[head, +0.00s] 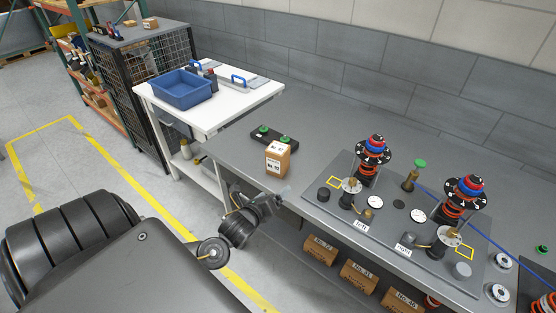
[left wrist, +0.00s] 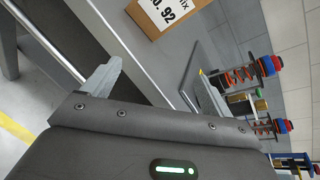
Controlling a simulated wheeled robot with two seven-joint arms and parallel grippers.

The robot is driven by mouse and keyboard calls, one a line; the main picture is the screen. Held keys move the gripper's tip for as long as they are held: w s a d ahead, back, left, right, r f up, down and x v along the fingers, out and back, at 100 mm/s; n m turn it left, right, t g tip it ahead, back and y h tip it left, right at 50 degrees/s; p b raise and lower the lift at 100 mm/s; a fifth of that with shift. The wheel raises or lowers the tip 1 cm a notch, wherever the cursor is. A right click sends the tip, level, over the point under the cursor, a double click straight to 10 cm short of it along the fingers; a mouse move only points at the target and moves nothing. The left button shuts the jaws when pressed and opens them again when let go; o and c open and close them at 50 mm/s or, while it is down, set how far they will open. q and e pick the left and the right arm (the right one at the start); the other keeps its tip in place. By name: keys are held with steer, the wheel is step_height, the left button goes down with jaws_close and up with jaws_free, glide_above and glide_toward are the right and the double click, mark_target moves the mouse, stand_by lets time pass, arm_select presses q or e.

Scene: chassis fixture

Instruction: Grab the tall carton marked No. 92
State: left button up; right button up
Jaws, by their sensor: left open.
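The tall brown carton (head: 277,160) stands upright on the grey bench, near its front edge. Its white label reads No. 92 in the left wrist view (left wrist: 163,14), where its top part is cut off by the frame. The gripper is apart from the carton. In the left wrist view one pale finger shows below and left of the carton. My right gripper is not in view.
A black block with green knobs (head: 272,137) sits just behind the carton. The fixture plate (head: 323,209) with spring towers and gauges lies to the right. A white table (head: 225,108) with a blue bin (head: 181,90) stands left. Small cartons (head: 358,277) sit under the bench.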

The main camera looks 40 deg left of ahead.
mark_target(274, 158)
arm_select(q)
steer(key=w+a+r+m+t, duration=0.1)
steer(key=m, duration=0.1)
steer(key=w+a+r+m+t, duration=0.1)
steer(key=a+r+m, duration=0.1)
steer(key=m, duration=0.1)
steer(key=w+a+r+m+t+y, duration=0.1)
steer(key=a+r+m, duration=0.1)
steer(key=shift+w+a+r, duration=0.2)
steer(key=shift+w, duration=0.05)
steer(key=p+x, duration=0.1)
steer(key=x, duration=0.4)
steer(key=shift+w, duration=0.3)
steer(key=shift+a+r, duration=0.1)
steer(key=p+x, duration=0.1)
steer(key=x, duration=0.3)
steer(key=shift+w+a+p, duration=0.2)
steer(key=shift+w+p, duration=0.05)
steer(key=shift+p, duration=0.15)
steer(key=shift+w, duration=0.3)
steer(key=shift+s, duration=0.1)
steer(key=shift+c, duration=0.2)
steer(key=c, duration=1.2)
steer(key=shift+a, duration=0.1)
steer(key=shift+c, duration=0.3)
